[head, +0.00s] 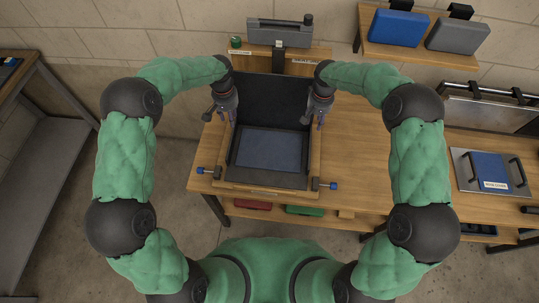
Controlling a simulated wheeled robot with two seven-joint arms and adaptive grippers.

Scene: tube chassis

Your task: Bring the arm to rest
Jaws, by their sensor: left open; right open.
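My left gripper (228,118) is open and empty. It hangs beside the left edge of an open black case or chassis (273,100) on the wooden workbench. My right gripper (312,117) is open and empty beside the right edge of the same case. Both arms are raised and bent, in nearly mirrored poses. The case has an upright back panel and a dark blue-grey pad (268,150) on its floor. Whether the fingertips touch the case cannot be told.
A blue-topped plate (489,170) lies on the right of the workbench (365,165). A shelf (420,42) holds a blue case (398,27) and a grey case (457,38). The bench between is clear.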

